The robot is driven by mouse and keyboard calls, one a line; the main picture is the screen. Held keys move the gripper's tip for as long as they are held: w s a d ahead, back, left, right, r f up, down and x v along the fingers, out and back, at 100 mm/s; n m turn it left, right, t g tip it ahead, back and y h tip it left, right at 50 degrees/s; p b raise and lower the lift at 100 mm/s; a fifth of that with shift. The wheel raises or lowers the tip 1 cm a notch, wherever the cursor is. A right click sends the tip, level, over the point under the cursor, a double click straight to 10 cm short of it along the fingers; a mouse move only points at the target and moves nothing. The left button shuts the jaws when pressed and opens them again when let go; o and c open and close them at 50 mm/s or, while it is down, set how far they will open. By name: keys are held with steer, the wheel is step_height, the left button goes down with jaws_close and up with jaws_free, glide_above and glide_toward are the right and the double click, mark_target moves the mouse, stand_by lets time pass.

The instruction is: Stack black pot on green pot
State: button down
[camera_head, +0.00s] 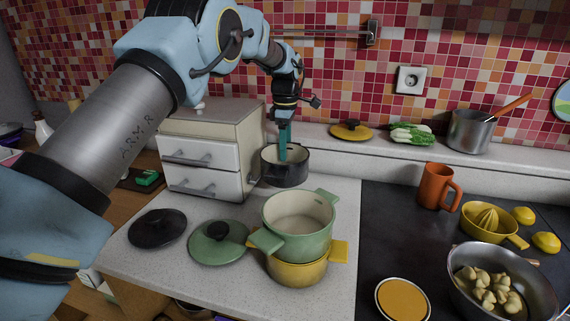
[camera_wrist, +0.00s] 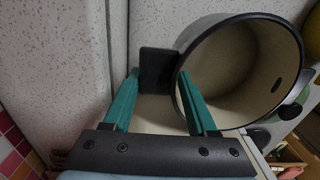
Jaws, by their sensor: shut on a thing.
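The black pot (camera_head: 286,175) is behind the green pot, beside the white drawer unit; I cannot tell whether it touches the counter. My gripper (camera_head: 284,152) points down at it and is shut on it. In the wrist view my gripper (camera_wrist: 155,82) has one teal finger on each side of the pot's dark handle, with the right finger at the rim of the black pot (camera_wrist: 288,45). The pot's cream inside looks empty. The green pot (camera_head: 299,245) stands upright, open and empty on the yellow pot (camera_head: 298,272).
The black lid (camera_head: 157,228) and green lid (camera_head: 217,243) lie left of the stack. The drawer unit (camera_head: 205,150) stands close on the left of the black pot. The orange mug (camera_head: 436,187) and a steel pan (camera_head: 462,285) are to the right. A yellow lid (camera_head: 351,131) lies on the back ledge.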

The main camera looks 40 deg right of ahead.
steer(key=shift+s+d+r+b, duration=0.2)
steer(key=shift+s+r, duration=0.1)
steer(key=shift+r, duration=0.2)
steer(key=shift+s+d+r+b, duration=0.2)
steer(key=shift+s+r, duration=0.1)
steer(key=shift+r, duration=0.15)
steer(key=s+d, duration=0.5)
steer(key=s, duration=0.2)
steer(key=s+d+b, duration=0.1)
steer(key=s+d, duration=0.3)
steer(key=s, duration=0.4)
steer(key=shift+s+d, duration=0.2)
steer(key=shift+d, duration=0.2)
steer(key=shift+r, duration=0.1)
steer(key=c, duration=0.7)
jaws_free()
jaws_close()
